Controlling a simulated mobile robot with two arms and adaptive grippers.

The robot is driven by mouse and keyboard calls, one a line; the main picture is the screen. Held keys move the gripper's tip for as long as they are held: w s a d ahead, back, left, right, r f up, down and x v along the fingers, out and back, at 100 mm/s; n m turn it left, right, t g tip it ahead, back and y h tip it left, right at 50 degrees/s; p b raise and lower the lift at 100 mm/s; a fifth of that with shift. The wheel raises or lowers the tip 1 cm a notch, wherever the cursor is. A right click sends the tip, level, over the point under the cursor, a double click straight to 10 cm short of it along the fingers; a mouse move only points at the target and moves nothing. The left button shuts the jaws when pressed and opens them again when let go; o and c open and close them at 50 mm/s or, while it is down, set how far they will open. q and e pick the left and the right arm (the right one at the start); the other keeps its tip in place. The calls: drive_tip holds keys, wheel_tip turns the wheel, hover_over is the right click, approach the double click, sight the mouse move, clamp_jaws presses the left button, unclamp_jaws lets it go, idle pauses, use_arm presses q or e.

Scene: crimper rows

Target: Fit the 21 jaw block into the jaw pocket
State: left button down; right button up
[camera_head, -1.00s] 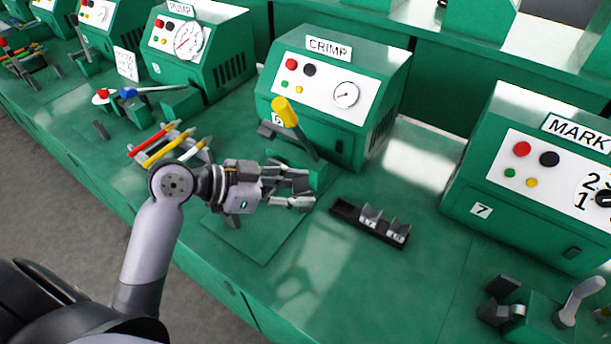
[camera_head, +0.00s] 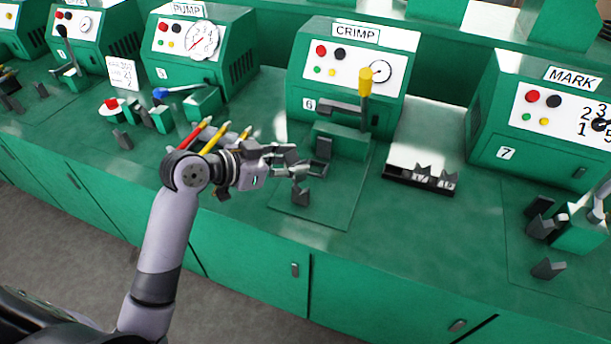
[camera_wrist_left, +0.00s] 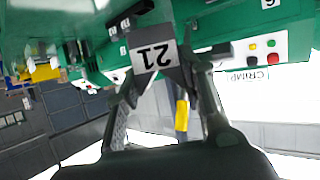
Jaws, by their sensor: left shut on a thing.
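My left gripper (camera_head: 298,163) is shut on the 21 jaw block (camera_wrist_left: 152,57), which is dark grey with a white "21" label. In the left wrist view the block sits between the two fingertips. In the head view the fingers hide most of it. The crimp press (camera_head: 345,140) has a green base and a yellow-topped lever. A dark upright part (camera_head: 322,149) at its left end looks like the jaw pocket area, just right of my fingertips. I cannot tell whether the block touches it. My right gripper is not in view.
A black tray (camera_head: 398,177) with two labelled blocks stands to the right. A small dark post (camera_head: 300,194) stands on the mat below my fingertips. Red and yellow handled tools (camera_head: 205,138) lie behind my left wrist. The counter front is clear.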

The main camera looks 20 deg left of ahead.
use_arm(q)
drive_tip(key=w+r+n+t+y+b, duration=0.1)
drive_tip(key=w+r+n+y, duration=0.15)
drive_tip(key=w, duration=0.55)
drive_tip(key=w+r+n+t+y+b, duration=0.15)
drive_tip(key=w+n+y, duration=0.25)
drive_tip(key=w, duration=0.5)
drive_tip(key=f, duration=0.1)
drive_tip(key=d+f, duration=0.1)
drive_tip(key=f, duration=0.1)
drive_tip(key=shift+s+f+y, duration=0.1)
drive_tip(key=shift+f+y, duration=0.05)
drive_tip(key=shift+y, duration=0.1)
wheel_tip(320, 180, down, 15)
drive_tip(key=shift+f, duration=0.2)
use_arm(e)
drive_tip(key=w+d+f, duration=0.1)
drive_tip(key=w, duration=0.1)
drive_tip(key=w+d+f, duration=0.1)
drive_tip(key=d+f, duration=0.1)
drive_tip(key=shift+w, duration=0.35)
use_arm(q)
drive_tip(key=shift+f, duration=0.1)
